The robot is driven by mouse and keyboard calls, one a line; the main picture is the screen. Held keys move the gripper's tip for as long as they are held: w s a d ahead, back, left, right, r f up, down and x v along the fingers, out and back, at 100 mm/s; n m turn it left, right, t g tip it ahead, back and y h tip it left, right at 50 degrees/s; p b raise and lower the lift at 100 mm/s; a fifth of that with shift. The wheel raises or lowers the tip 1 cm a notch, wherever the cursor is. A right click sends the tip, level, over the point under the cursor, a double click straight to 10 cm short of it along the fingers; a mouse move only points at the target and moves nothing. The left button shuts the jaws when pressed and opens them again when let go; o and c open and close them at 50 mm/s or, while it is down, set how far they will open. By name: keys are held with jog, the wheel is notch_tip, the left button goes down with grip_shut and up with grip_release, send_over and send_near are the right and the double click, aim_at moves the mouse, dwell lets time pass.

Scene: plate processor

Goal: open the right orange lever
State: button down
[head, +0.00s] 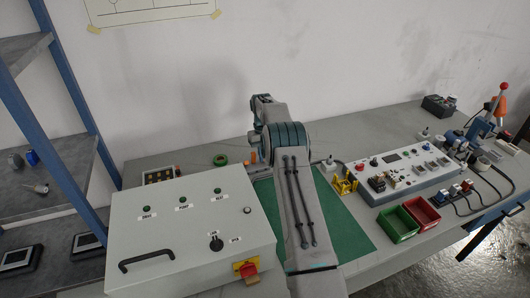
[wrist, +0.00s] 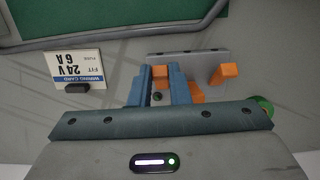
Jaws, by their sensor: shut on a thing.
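A grey plate (wrist: 205,62) with two orange levers shows upside down in the wrist view. One orange lever (wrist: 223,73) stands free at the picture's right. The other, the right orange lever (wrist: 196,92), is at the blue fingers of my gripper (wrist: 160,85). My gripper is shut on this lever; the fingers and palm hide much of it, so its exact angle cannot be told. In the head view a small orange lever (head: 252,156) shows left of my arm, which hides the rest of the plate.
A wiring card (wrist: 75,66) lies beside the plate. A green tape roll (head: 220,160) is near the levers. A grey control box (head: 190,235) stands at front left. Red (head: 422,212) and green (head: 397,225) bins and a switch panel (head: 400,172) are to the right.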

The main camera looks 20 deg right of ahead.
dwell(0.4)
jog(key=c, duration=1.4)
grip_release()
jog(key=shift+o, duration=0.2)
notch_tip(320, 180, up, 14)
jog(key=w+p, duration=0.2)
jog(key=p, duration=0.6)
jog(key=shift+w+f, duration=0.15)
jog(key=shift+a, duration=0.1)
